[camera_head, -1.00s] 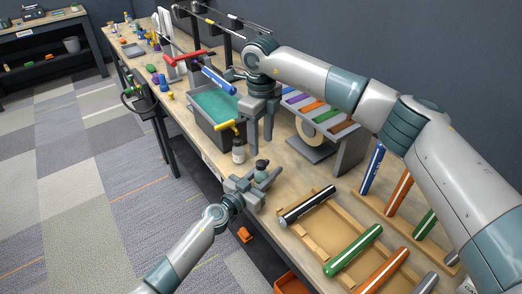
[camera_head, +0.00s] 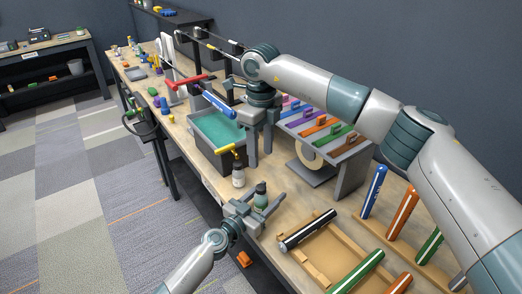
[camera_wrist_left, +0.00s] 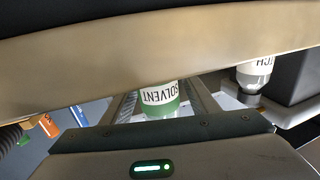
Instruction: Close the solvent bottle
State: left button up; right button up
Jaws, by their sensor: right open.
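The solvent bottle (camera_head: 261,193) stands near the table's front edge in the head view, green with a dark top. In the left wrist view it shows its SOLVENT label (camera_wrist_left: 159,97) and green band. My left gripper (camera_head: 264,206) is open, with its fingers on either side of the bottle; contact is not clear. Its fingers also show in the left wrist view (camera_wrist_left: 162,104). My right gripper (camera_head: 261,148) is open and empty, pointing down above the table behind the bottle, beside the grey tub. I cannot make out a separate cap.
A clamp stand holds a club above the tub.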

pick_arm(q)
jog(key=shift+a, duration=0.1)
jog(key=v, duration=1.7)
jog(key=shift+s, duration=0.15)
jog(key=shift+a, duration=0.1)
